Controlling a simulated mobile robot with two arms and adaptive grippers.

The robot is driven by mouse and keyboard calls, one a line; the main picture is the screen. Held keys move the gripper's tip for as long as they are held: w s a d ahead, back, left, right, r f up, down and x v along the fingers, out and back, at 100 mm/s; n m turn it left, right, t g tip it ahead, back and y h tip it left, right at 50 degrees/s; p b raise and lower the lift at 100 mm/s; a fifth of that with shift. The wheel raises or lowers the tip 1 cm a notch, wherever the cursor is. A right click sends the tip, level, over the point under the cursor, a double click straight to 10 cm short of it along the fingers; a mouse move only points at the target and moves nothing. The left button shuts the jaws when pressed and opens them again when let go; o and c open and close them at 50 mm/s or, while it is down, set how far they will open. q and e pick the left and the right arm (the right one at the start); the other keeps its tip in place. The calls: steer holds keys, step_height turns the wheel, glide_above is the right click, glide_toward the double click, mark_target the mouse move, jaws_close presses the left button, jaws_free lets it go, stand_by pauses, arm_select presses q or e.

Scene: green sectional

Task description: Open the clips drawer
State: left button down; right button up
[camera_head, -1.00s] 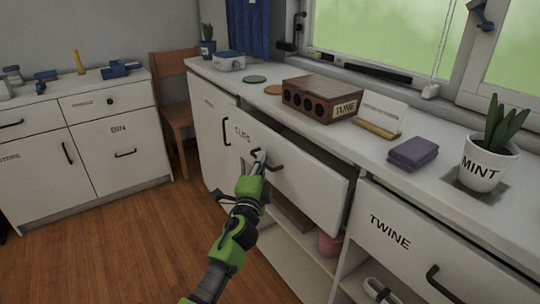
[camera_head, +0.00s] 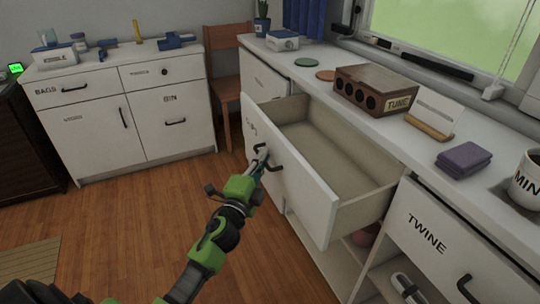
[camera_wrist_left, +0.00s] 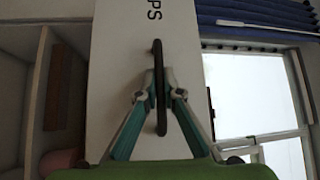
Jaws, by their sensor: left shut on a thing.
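The clips drawer (camera_head: 290,185) is pulled well out from the white counter in the head view. Its inside (camera_head: 325,155) shows and looks empty. Its dark handle (camera_head: 272,160) is on the white front. My left gripper (camera_head: 262,157) is shut on that handle. In the left wrist view the two fingers close on the handle (camera_wrist_left: 158,85) from both sides, and the letters "PS" show on the drawer front (camera_wrist_left: 140,30). My right gripper is not in view.
The TWINE drawer (camera_head: 425,235) is shut to the right. On the countertop are a brown TUNE box (camera_head: 372,92), a purple cloth (camera_head: 463,158) and a MINT pot (camera_head: 526,180). Open shelving lies below the drawer. The wood floor (camera_head: 130,220) in front is clear.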

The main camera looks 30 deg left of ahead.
arm_select(q)
steer(key=shift+f, duration=0.15)
steer(key=c, duration=2.4)
jaws_free()
steer(key=shift+c, duration=0.2)
steer(key=shift+s, duration=0.1)
steer(key=s+d+f, duration=0.1)
steer(key=s, duration=1)
steer(key=shift+s+d+f, duration=0.2)
steer(key=shift+s+d, duration=0.1)
steer(key=shift+s, duration=0.05)
